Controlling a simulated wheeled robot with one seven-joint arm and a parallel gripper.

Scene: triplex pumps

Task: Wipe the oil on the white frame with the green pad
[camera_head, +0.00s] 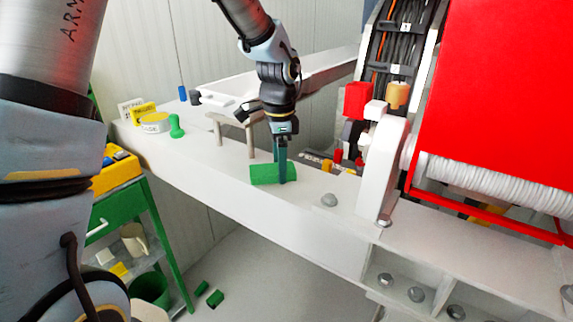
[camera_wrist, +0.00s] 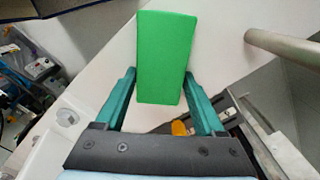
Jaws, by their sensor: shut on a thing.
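The green pad (camera_head: 264,175) is a block at the top surface of the white frame (camera_head: 218,172). My gripper (camera_head: 282,180) points down and is shut on the pad. In the wrist view the pad (camera_wrist: 165,45) sits between the teal fingers of my gripper (camera_wrist: 159,78), with the white frame (camera_wrist: 112,38) behind it. The pad looks very near or on the frame; I cannot tell whether it touches. No oil patch can be made out in either view; the pad and fingers hide part of the surface.
A beige stand (camera_head: 234,130) is close behind my gripper. A green knob-shaped thing (camera_head: 176,127) and a yellow-and-white round tin (camera_head: 155,124) stand farther left. A white upright bracket (camera_head: 382,165) and the red panel (camera_head: 500,85) bound the right. A green cart (camera_head: 128,195) stands below left.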

